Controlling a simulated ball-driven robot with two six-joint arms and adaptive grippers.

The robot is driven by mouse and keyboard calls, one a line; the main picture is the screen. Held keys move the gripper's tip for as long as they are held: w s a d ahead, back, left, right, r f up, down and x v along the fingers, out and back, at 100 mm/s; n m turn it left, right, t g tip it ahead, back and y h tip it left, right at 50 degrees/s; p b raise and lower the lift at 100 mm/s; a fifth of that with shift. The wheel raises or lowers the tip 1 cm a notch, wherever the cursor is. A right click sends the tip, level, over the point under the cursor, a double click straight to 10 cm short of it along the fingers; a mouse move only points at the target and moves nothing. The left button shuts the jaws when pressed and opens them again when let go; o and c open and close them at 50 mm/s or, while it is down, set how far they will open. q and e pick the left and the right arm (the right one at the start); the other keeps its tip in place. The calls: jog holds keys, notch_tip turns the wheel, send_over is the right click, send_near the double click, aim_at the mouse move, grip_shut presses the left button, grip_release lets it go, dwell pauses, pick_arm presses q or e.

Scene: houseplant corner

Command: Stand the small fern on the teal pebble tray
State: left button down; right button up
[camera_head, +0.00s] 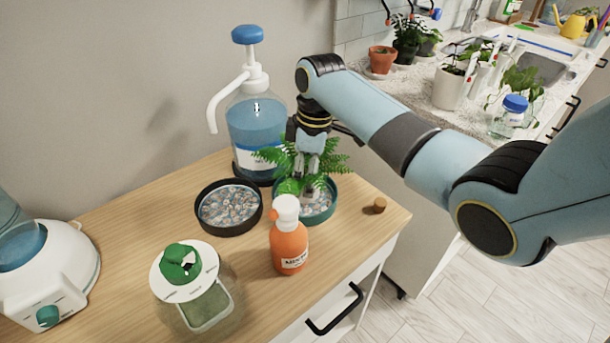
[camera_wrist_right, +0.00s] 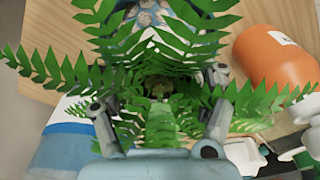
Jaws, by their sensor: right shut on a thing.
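The small fern (camera_head: 268,155) has green arching fronds and hangs over or in the teal pebble tray (camera_head: 333,204) at the right part of the wooden top. My right gripper (camera_head: 308,170) comes down from above and is shut on the fern. Fronds fill the right wrist view, with the fern's crown (camera_wrist_right: 160,88) between the fingers. The fern's base is hidden, so I cannot tell whether it touches the pebbles. Some pebbles (camera_wrist_right: 146,14) show at the top of the wrist view. My left gripper is not in view.
A black pebble tray (camera_head: 226,231) sits left of the teal one. An orange bottle (camera_head: 289,247) stands close in front, and a large blue pump bottle (camera_head: 257,125) behind. A cork (camera_head: 376,205) lies right. A green-knobbed clear container (camera_head: 184,270) stands at the front.

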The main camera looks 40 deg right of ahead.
jog(key=shift+f, duration=0.25)
jog(key=shift+f, duration=0.15)
jog(key=o, duration=1.5)
jog(key=r, duration=0.8)
jog(key=s+d+r, duration=0.1)
jog(key=r, duration=0.3)
jog(key=shift+r+p, duration=0.1)
jog(key=shift+p, duration=0.3)
